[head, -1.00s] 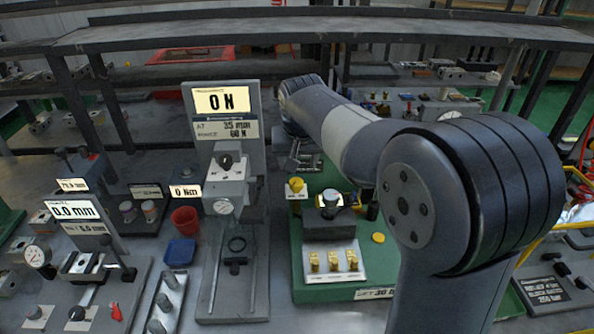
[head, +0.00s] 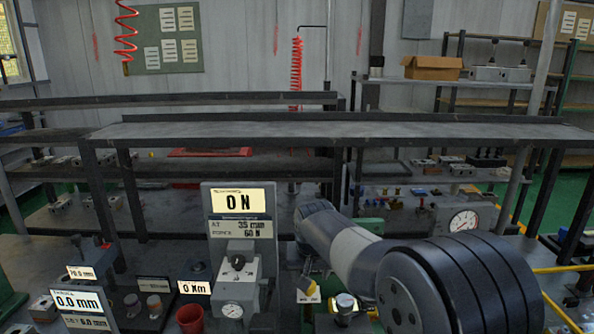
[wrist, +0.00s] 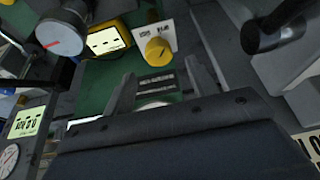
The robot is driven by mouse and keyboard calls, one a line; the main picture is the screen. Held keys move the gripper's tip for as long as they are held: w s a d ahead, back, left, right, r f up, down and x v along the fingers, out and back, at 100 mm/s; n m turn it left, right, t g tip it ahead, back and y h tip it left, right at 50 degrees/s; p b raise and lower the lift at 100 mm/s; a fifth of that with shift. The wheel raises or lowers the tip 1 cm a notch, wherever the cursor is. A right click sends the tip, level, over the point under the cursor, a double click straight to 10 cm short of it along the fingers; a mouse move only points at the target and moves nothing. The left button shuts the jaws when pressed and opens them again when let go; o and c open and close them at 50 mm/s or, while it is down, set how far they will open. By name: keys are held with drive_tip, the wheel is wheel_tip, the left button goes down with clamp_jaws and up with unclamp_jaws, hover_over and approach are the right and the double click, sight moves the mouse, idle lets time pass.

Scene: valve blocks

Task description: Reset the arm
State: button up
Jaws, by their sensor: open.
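My arm (head: 355,250) reaches from the lower right of the head view toward the benches. Its far end bends down behind the test stands, so the head view does not clearly show my gripper. In the wrist view my gripper (wrist: 163,88) is open, its two grey fingers apart over a green surface. A pale round part (wrist: 153,104) shows low between the fingers, partly hidden by the gripper body. I cannot tell whether it touches them.
A stand with a "0 N" display (head: 238,199) is left of my arm. A red cup (head: 190,318) and a "0.0 mm" display (head: 78,301) stand further left. A yellow knob (wrist: 158,50) is beyond the fingers. A long grey shelf (head: 330,131) crosses behind.

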drive_tip(key=x, duration=0.4)
drive_tip(key=shift+w+f, duration=0.15)
drive_tip(key=shift+f, duration=0.05)
idle(0.4)
